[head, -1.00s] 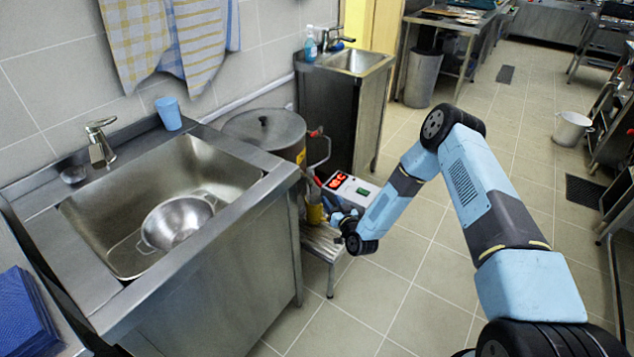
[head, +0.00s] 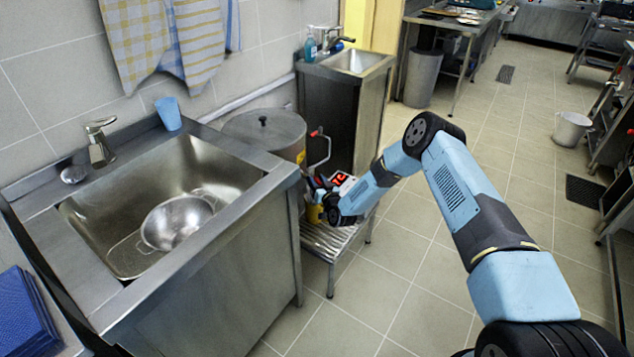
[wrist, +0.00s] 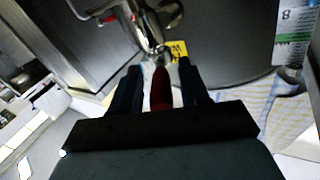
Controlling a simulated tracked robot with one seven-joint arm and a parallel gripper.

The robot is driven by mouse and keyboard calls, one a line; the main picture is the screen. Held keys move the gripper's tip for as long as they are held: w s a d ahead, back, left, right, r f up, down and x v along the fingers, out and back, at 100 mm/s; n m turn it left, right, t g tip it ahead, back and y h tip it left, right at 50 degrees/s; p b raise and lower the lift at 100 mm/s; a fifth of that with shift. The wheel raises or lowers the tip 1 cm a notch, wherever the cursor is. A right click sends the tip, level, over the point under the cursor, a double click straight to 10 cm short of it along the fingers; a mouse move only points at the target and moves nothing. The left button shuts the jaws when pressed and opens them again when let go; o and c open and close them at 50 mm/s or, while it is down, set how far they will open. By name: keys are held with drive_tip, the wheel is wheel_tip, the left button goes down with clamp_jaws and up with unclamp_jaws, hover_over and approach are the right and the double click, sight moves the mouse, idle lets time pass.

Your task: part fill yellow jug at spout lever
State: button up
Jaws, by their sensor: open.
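The lidded metal stockpot (head: 262,132) stands between the sink unit and the back basin. In the wrist view its dark wall (wrist: 225,30) fills the upper part, with a metal spout tap (wrist: 150,38) and a red lever (wrist: 160,88). My gripper (wrist: 160,82) is open, with one finger on each side of the red lever; I cannot tell if either touches it. In the head view my gripper (head: 318,196) is low in front of the pot. The yellow jug (head: 314,214) is partly visible below it, on the slatted metal stand; its fill level is hidden.
The slatted stand (head: 328,240) is low beside the sink unit, whose basin holds a colander (head: 178,222). A yellow label (wrist: 179,50) is on the pot.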

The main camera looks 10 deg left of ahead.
clamp_jaws()
idle(0.5)
